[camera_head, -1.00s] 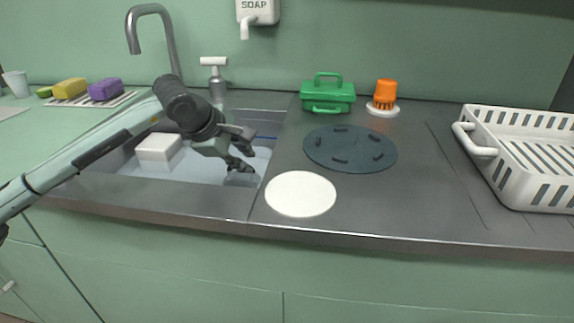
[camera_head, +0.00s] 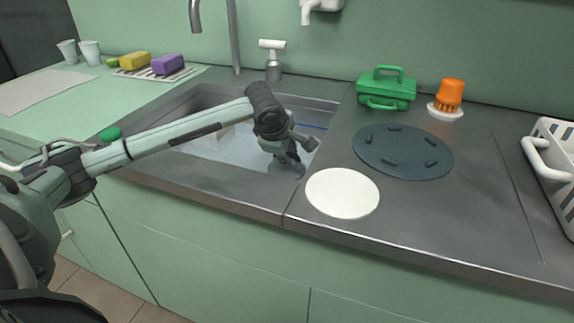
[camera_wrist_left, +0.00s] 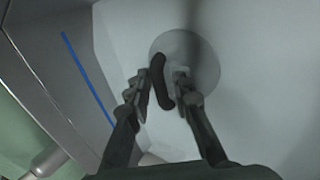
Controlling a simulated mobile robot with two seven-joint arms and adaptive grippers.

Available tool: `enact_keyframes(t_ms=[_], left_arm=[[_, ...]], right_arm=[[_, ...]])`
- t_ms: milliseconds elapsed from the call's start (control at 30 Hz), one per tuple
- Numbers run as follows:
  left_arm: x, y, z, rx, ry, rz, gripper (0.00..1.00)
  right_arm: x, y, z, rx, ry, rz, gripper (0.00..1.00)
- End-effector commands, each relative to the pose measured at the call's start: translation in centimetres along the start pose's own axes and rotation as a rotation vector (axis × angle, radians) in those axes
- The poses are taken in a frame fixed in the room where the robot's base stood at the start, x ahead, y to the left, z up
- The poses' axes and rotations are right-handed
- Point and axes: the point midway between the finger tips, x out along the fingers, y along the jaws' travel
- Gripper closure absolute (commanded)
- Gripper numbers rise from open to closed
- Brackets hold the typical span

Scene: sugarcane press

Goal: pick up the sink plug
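In the left wrist view, a round grey disc (camera_wrist_left: 203,58) with a dark curved handle (camera_wrist_left: 160,82) shows on the pale sink floor; I take the two together for the sink plug. My left gripper (camera_wrist_left: 158,88) is open, one finger on each side of the dark handle. Whether either finger touches it I cannot tell. My right gripper is not in view.
The sink's front rim (camera_head: 215,195) lies under my left arm. A white round plate (camera_head: 342,193) and a dark round mat (camera_head: 403,151) lie right of the sink. A blue line (camera_wrist_left: 88,78) marks the sink wall.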

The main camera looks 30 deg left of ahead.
Motion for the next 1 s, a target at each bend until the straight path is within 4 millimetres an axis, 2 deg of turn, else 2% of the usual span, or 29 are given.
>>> enact_keyframes(t_ms=[133,300,767,1000], left_arm=[[0.0,0.0,0.0,0.001,0.0,0.0,0.79],[0.0,0.0,0.0,0.001,0.0,0.0,1.0],[-0.2,0.2,0.0,0.0,0.0,0.002,1.0],[-2.3,1.6,0.0,0.0,-0.001,0.005,1.0]], right_arm=[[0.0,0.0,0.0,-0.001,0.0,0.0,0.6],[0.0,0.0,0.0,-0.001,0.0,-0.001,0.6],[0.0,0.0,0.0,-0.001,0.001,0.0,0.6],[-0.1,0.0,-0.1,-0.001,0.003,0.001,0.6]])
